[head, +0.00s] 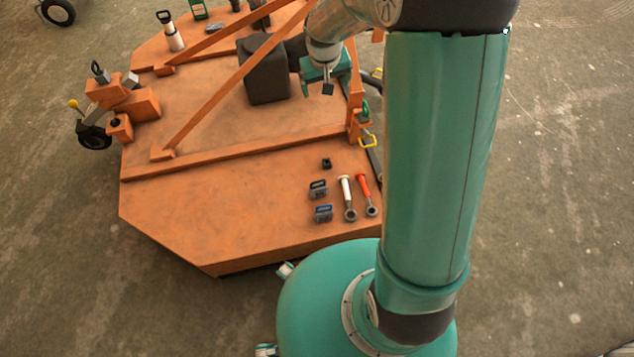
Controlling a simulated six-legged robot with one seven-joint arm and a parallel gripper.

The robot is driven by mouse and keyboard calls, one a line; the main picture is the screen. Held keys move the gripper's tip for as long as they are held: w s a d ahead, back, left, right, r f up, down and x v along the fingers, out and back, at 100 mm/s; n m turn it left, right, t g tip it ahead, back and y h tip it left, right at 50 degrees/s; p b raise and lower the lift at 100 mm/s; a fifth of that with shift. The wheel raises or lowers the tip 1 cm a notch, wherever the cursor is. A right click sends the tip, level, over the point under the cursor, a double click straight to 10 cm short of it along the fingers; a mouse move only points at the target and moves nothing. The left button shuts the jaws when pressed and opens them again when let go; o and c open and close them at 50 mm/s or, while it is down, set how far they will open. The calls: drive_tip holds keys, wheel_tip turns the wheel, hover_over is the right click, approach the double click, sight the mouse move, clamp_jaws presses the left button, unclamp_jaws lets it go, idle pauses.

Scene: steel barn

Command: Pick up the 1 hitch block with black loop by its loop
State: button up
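A small grey block with a black loop (318,189) sits on the front part of the orange mower deck (240,210). The loop stands up over its top. A similar block with a blue loop (323,214) is just in front of it, apart from it. My gripper (318,89) is above the deck, farther back than both blocks and clear of them. The arm reaches over from the right. The gripper's fingers are small and partly dark in this view, so their opening cannot be told. Nothing is visibly held.
A raised orange rib (235,155) crosses the deck behind. A black gearbox (266,72) stands near the gripper. The deck left of the blocks is clear.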

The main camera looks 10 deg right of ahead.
drive_tip(key=w+f+g, duration=0.1)
drive_tip(key=w+f, duration=0.2)
drive_tip(key=f, duration=1)
drive_tip(key=g+y, duration=0.1)
drive_tip(key=g, duration=0.1)
hover_over(318, 186)
wheel_tip(318, 186, down, 29)
drive_tip(key=shift+a+r, duration=0.1)
drive_tip(key=shift+r, duration=0.05)
wheel_tip(318, 186, down, 8)
drive_tip(key=shift+r, duration=0.25)
drive_tip(key=shift+f, duration=2.85)
drive_tip(key=c, duration=1.3)
